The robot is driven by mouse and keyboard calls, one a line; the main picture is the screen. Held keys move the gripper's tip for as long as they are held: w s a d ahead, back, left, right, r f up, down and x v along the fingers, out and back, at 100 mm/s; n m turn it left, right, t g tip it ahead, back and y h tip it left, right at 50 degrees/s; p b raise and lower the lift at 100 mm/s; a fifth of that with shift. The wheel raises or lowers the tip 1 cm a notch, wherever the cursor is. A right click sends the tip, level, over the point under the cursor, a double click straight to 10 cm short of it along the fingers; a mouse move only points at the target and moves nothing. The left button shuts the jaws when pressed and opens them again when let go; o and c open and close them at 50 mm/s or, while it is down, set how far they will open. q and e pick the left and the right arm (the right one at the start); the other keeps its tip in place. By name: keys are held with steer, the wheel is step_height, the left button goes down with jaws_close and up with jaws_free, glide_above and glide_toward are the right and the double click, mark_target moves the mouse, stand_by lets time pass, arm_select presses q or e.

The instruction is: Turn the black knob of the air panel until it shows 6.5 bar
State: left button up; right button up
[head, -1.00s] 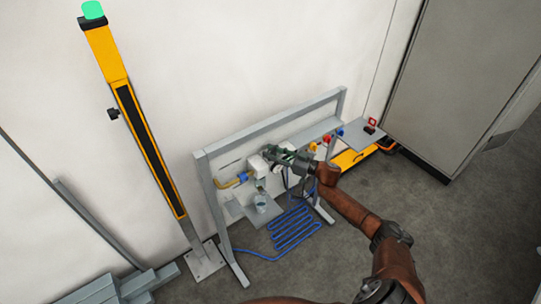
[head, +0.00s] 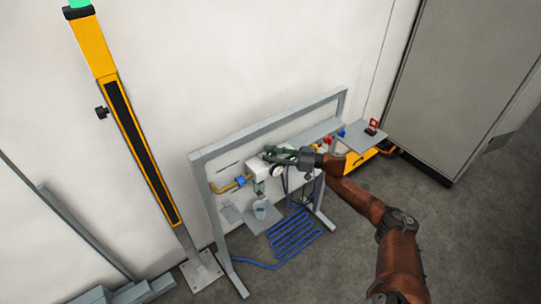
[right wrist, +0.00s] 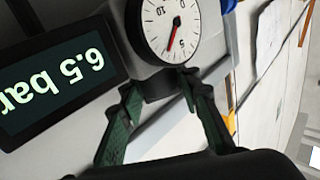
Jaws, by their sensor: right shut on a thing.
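The air panel is a grey frame (head: 270,128) standing by the white wall. In the right wrist view, a digital display (right wrist: 62,75) appears upside down and reads 6.5 bar. Beside it is a round white gauge (right wrist: 172,28) with a red needle. My right gripper (right wrist: 161,86) has its green fingers on either side of the black knob (right wrist: 158,88) below the gauge and is shut on it. The knob is partly hidden by the fingers. In the head view, the right gripper (head: 280,154) reaches the panel from the right. My left gripper is not in view.
A small shelf with a cup (head: 260,209) is below the gripper. A yellow and black post (head: 128,125) stands at left and a grey cabinet (head: 455,80) at right. Grey floor is open in front.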

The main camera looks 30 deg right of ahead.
steer(key=o, duration=1.2)
steer(key=shift+d, duration=0.1)
steer(key=shift+c, duration=0.2)
steer(key=shift+s+d, duration=0.15)
steer(key=shift+d, duration=0.05)
steer(key=v, duration=1.1)
steer(key=shift+s+d, duration=0.15)
steer(key=shift+d, duration=0.05)
